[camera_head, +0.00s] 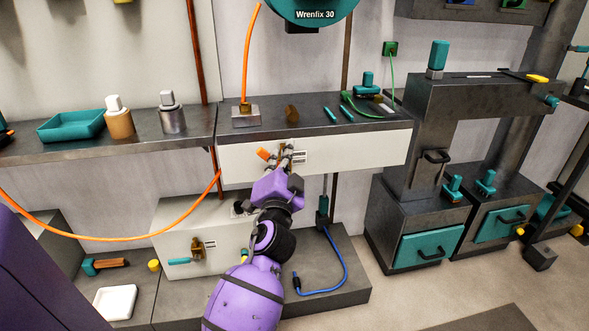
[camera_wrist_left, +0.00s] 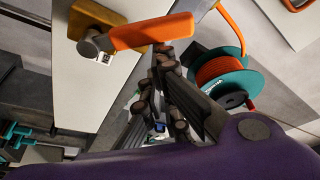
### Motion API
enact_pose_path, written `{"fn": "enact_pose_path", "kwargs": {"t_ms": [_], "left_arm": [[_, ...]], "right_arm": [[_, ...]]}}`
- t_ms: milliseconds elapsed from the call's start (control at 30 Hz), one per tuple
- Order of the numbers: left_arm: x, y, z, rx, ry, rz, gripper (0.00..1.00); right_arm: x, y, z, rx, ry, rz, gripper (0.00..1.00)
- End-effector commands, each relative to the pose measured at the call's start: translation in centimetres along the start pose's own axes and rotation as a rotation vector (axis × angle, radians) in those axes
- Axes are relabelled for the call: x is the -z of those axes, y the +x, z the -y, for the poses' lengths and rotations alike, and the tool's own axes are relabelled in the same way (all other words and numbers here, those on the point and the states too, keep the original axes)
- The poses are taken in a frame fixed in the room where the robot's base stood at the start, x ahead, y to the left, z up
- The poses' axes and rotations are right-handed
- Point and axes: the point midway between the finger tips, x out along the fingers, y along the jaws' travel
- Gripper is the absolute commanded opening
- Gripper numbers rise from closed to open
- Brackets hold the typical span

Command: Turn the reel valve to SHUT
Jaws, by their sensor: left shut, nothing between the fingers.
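An orange-handled valve sits on the pale front panel below the shelf; I take it for the reel valve. Its orange lever (camera_head: 264,153) shows just left of my gripper. In the left wrist view the orange lever (camera_wrist_left: 150,31) extends right from a pivot on a yellow mount (camera_wrist_left: 98,14). My left gripper (camera_head: 285,154) is shut and empty at the panel, close beside the lever. In the wrist view its fingertips (camera_wrist_left: 162,58) are just below the lever; I cannot tell if they touch it. The gripper partly hides the valve body. The labels are too small to read.
The teal hose reel (camera_head: 310,10) hangs above; it also shows in the wrist view (camera_wrist_left: 242,86). An orange hose (camera_head: 120,238) sweeps across the left. A second valve with a teal handle (camera_head: 179,261) is on the lower box. A blue hose (camera_head: 340,275) lies right of my arm.

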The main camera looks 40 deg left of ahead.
Motion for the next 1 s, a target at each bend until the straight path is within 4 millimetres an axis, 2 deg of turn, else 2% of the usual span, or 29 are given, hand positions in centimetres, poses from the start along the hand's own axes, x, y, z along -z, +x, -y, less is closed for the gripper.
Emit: {"fn": "enact_pose_path", "kwargs": {"t_ms": [33,200,400,600,800,1000], "left_arm": [[-0.8,-0.3,-0.5,0.014,-0.045,0.004,0.0],[-1.8,-0.6,0.1,0.068,-0.198,0.004,0.0],[-3.0,-1.0,0.6,0.131,-0.377,0.004,0.0],[-4.1,-1.4,0.9,0.188,-0.541,0.005,0.0],[-4.9,-1.7,1.1,0.233,-0.67,0.002,0.0],[-5.5,-1.9,1.2,0.236,-0.675,0.001,0.0]], "right_arm": [[-1.3,1.1,0.0,0.001,0.0,0.017,0.4],[-4.5,2.6,0.0,-0.002,0.004,0.065,0.4],[-7.0,4.4,0.2,-0.001,0.009,0.104,0.4],[-7.1,6.0,0.4,0.009,-0.005,0.104,0.4],[-6.7,6.7,0.1,0.016,-0.03,0.096,0.4],[-6.8,7.0,0.0,0.017,-0.035,0.101,0.4]]}}
